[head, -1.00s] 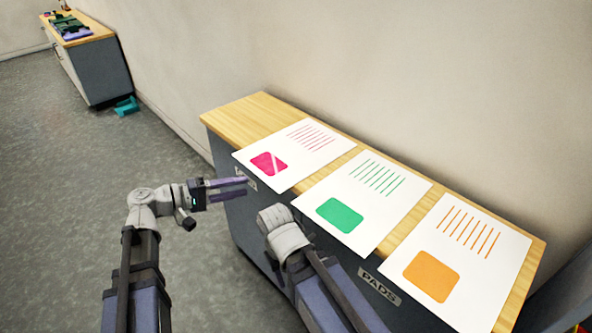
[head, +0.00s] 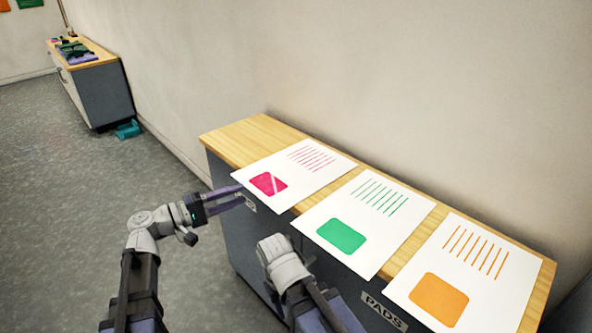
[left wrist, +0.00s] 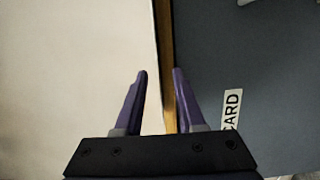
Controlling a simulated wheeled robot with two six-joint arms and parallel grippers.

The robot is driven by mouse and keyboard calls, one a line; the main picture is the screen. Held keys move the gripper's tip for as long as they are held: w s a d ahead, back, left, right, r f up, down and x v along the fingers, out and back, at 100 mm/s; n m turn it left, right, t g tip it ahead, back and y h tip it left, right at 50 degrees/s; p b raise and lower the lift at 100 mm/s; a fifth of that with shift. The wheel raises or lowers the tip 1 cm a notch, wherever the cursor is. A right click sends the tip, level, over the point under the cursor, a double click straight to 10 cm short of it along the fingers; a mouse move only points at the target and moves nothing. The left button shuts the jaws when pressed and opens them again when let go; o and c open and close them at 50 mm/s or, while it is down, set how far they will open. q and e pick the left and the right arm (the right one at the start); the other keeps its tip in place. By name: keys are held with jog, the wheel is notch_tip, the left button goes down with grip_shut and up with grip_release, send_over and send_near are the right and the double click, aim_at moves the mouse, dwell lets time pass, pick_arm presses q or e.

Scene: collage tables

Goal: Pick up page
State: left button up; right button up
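Three white pages overhang the front edge of a wood-topped cabinet. The left page (head: 295,181) has pink lines and a pink block with a pale diagonal stripe. The middle page (head: 373,254) is printed in green, the right page (head: 466,240) in orange. My left gripper (head: 242,194) is open and empty at the near-left edge of the pink page. In the left wrist view, a blank white sheet (left wrist: 75,70) fills the left side, and its edge lies between my open fingers (left wrist: 160,72); contact cannot be told. My right arm's wrist shows, but its fingers do not.
The cabinet (head: 245,142) has a bare wood strip at its left end and back, against the wall. Its front carries labels, one reading PADS (head: 385,311). A second cabinet (head: 100,90) with stacked items stands far left. Open floor lies left.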

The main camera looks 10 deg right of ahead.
aim_at(249, 189)
pick_arm(q)
jog(key=x, duration=0.4)
jog(key=shift+w+d+r, duration=0.15)
jog(key=shift+w+d, duration=0.05)
grip_shut()
dwell(0.3)
